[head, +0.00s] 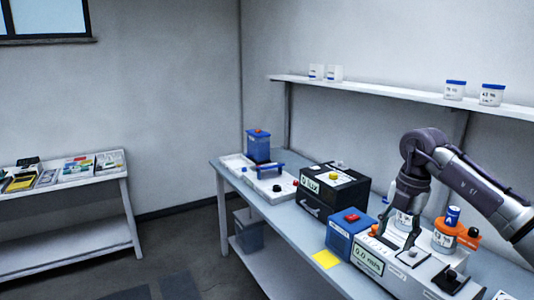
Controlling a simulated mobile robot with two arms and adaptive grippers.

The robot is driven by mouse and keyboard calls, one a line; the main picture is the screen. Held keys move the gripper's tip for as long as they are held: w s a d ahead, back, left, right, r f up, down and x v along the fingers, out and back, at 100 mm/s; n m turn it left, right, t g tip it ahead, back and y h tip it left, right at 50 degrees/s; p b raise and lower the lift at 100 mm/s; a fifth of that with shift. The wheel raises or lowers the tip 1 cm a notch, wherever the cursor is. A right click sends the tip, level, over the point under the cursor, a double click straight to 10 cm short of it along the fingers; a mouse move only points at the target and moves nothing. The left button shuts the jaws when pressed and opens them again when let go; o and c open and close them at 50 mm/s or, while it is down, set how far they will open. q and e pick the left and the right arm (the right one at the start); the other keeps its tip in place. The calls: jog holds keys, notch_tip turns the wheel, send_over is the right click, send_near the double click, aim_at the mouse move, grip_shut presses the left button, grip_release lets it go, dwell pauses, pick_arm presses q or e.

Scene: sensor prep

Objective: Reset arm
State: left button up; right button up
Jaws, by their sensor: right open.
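My right arm comes in from the right in the head view and bends down over the bench. My right gripper (397,236) points down with its two dark fingers apart. It is just above or beside a white instrument (408,272) with a display reading about 0.0. A white, blue-marked jar (403,218) shows behind the fingers; I cannot tell whether they touch it, but nothing looks gripped. My left gripper is not in view.
Along the bench (325,280) stand a blue box with a red top (349,228), a black LUX box (333,188), a blue device (258,146) and an orange holder (445,238). A yellow note (326,259) lies in front. A wall shelf (390,91) holds several jars.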

jog(key=w+a+f+t+y, duration=0.1)
jog(key=w+a+f+y, duration=0.2)
jog(key=a+f+y, duration=1.25)
notch_tip(320, 180, down, 19)
jog(key=m+t+h, duration=0.4)
jog(key=m+t, duration=0.5)
jog(key=m, duration=0.2)
jog(key=s+d+f+m+h, duration=0.45)
jog(key=s+f, duration=0.45)
jog(key=f, duration=0.3)
jog(key=s+d+f+m+h, duration=0.4)
jog(key=s+f, duration=0.4)
jog(key=f, duration=0.4)
pick_arm(q)
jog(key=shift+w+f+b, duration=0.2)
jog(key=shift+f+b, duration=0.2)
jog(key=shift+b, duration=0.05)
pick_arm(e)
jog(key=s+f+m+g+h, duration=0.1)
jog(key=s+f+g, duration=0.2)
jog(key=s, duration=0.9)
jog(key=s+d+f+m+g+h, duration=0.1)
jog(key=s+f, duration=0.5)
jog(key=s, duration=0.7)
jog(key=s+d+f+m+g+h, duration=0.1)
jog(key=s+f+g, duration=0.4)
jog(key=s, duration=0.7)
jog(key=shift+s+f+m+h, duration=0.15)
jog(key=shift+s+m+h, duration=0.25)
jog(key=shift+m, duration=0.35)
